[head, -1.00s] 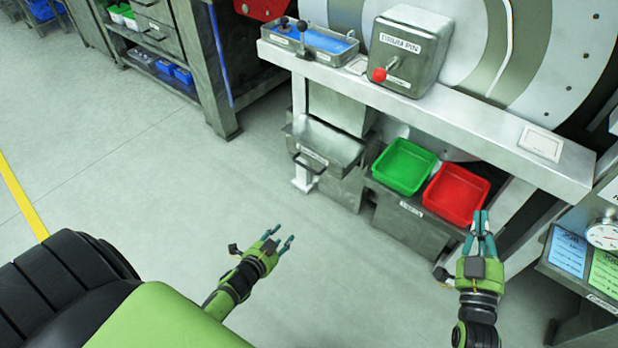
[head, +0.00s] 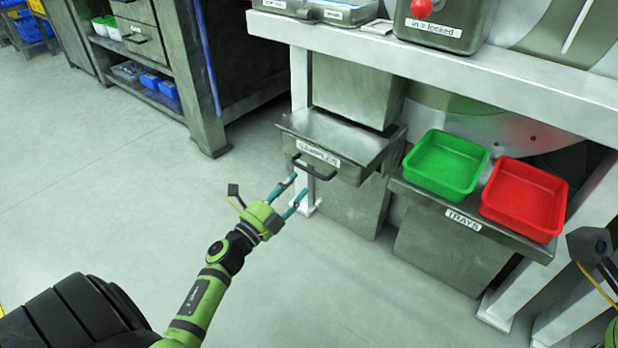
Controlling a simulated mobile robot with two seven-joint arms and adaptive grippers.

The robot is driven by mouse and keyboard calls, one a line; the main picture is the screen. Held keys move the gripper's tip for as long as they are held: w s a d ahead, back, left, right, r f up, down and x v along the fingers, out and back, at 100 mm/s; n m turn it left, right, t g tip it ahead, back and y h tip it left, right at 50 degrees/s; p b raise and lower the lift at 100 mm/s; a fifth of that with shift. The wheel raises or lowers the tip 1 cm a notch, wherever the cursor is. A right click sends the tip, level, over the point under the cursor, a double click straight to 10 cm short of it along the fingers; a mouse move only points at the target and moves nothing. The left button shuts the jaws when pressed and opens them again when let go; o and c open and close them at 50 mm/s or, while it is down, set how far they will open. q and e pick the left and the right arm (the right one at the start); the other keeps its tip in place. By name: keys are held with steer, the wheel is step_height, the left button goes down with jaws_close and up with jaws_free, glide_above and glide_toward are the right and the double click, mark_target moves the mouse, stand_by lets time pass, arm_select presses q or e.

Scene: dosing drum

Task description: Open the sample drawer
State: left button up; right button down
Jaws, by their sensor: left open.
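The sample drawer (head: 345,168) is a grey metal unit under the bench, with a white label on its front that seems to read "SAMPLER". Its dark bar handle (head: 313,170) sticks out from the front, below the label. I see no inside of the drawer. My left gripper (head: 298,185) is open and empty, its teal fingers pointing up and right toward the handle. The fingertips are just below and left of the handle in the picture; I cannot tell whether they touch it. Only a small part of my right arm shows at the right edge, and its fingers are out of view.
A green tray (head: 447,165) and a red tray (head: 525,198) stand on a shelf labelled "TRAYS" (head: 463,219), right of the drawer. The white bench (head: 460,70) overhangs them, bearing a locking-pin box (head: 445,25). A dark rack (head: 205,135) stands left. The floor in front is clear.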

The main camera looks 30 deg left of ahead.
mark_target(308, 171)
arm_select(q)
steer(key=b+x, duration=0.1)
steer(key=x, duration=0.5)
steer(key=shift+w+b, duration=0.25)
steer(key=shift+b, duration=0.05)
